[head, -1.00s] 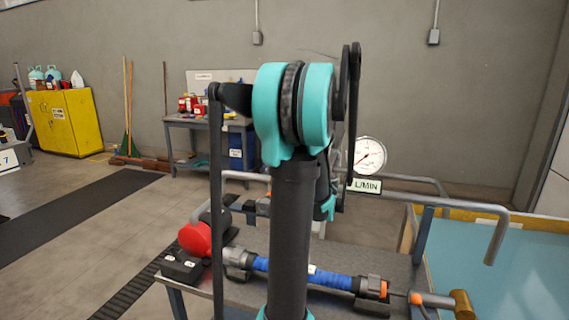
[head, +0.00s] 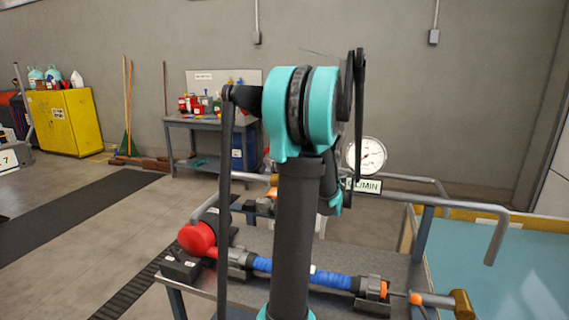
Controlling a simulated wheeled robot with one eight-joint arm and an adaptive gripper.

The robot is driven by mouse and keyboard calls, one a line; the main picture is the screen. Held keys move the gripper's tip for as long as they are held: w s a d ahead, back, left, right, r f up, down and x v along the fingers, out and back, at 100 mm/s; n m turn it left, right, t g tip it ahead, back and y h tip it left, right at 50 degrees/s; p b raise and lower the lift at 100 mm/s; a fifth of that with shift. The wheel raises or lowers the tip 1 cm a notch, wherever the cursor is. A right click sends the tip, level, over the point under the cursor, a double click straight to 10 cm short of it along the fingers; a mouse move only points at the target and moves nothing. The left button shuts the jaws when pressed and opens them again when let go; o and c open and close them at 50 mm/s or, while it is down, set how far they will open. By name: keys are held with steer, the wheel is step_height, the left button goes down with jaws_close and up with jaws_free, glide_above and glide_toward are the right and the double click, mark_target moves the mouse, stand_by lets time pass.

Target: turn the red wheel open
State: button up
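A red rounded part (head: 197,238) sits at the left end of the grey bench (head: 336,262). No other red wheel shows clearly. A round white gauge marked L/MIN (head: 367,155) stands behind the bench, just right of my arm.
Bent grey pipes (head: 455,206) extend right above a blue-topped tank (head: 520,265). A small black box (head: 180,265) is at the bench's left corner. The floor to the left is open, before a yellow cabinet (head: 65,120).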

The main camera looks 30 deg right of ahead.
steer(key=shift+o, duration=0.7)
steer(key=s+d, duration=0.1)
steer(key=s, duration=1.1)
steer(key=shift+d, duration=0.4)
